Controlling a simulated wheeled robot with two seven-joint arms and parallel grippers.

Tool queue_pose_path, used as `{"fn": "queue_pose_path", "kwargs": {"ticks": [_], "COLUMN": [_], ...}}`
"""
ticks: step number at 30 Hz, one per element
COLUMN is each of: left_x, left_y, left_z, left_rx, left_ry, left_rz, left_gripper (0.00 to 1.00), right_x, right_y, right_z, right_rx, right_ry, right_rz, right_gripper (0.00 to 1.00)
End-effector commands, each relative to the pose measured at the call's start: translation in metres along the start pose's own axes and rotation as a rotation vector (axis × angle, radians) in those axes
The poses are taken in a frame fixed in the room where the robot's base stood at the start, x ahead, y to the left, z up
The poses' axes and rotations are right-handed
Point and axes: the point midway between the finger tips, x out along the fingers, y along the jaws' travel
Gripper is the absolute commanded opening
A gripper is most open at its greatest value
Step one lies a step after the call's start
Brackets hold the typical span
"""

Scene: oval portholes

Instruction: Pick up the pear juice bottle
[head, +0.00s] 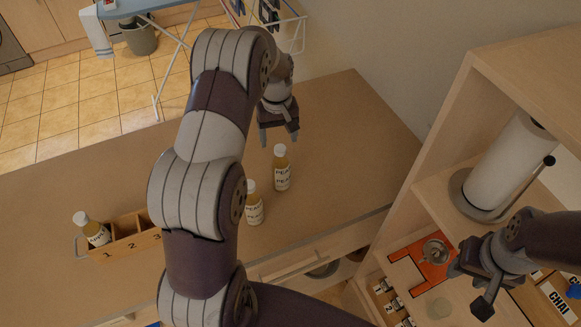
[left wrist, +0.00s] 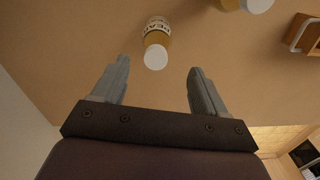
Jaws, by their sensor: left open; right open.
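A bottle with a white cap and yellowish juice (head: 282,172) stands upright on the brown counter; its label starts with PEA and looks like PEAR in the left wrist view (left wrist: 156,42). A similar bottle (head: 254,208) stands nearer, partly behind my left arm; its label also starts with PEA, the rest unclear. My left gripper (head: 279,142) is open and empty, pointing down just above and behind the far bottle. In the left wrist view, that bottle lies beyond the gap between the fingers (left wrist: 158,78), apart from them. My right gripper (head: 468,289) is open and empty, over the shelf.
A wooden crate (head: 132,242) with numbered compartments holds another bottle (head: 93,230) in compartment 1. My left arm hides part of the crate. At right, a shelf unit holds a paper towel roll (head: 508,165) and an orange-red board (head: 422,262). The counter right of the bottles is clear.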

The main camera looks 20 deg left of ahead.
Motion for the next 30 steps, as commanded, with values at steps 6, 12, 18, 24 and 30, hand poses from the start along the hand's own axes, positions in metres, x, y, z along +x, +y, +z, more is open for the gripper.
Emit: {"fn": "queue_pose_path", "kwargs": {"ticks": [6, 12, 18, 24, 30], "left_x": [0.032, 0.061, 0.086, 0.087, 0.087], "left_y": [0.000, -0.004, -0.002, -0.002, -0.002], "left_z": [0.000, 0.000, -0.002, -0.002, -0.002], "left_rx": [0.003, 0.003, 0.004, 0.004, 0.004], "left_ry": [0.001, -0.002, 0.004, 0.004, 0.004], "left_rz": [0.001, -0.001, 0.002, 0.002, 0.002], "left_gripper": [0.73, 0.73, 0.73, 0.60, 0.00], "right_x": [-0.016, -0.047, -0.048, -0.046, -0.046], "right_y": [0.000, 0.000, 0.000, 0.000, 0.000], "right_z": [-0.002, -0.006, -0.006, -0.006, -0.006], "right_rx": [0.000, 0.000, 0.000, 0.000, 0.000], "right_ry": [0.000, 0.001, 0.000, 0.000, 0.000], "right_rz": [0.000, 0.000, 0.000, 0.000, 0.000], "right_gripper": [0.43, 0.43, 0.43, 0.43, 0.43]}}
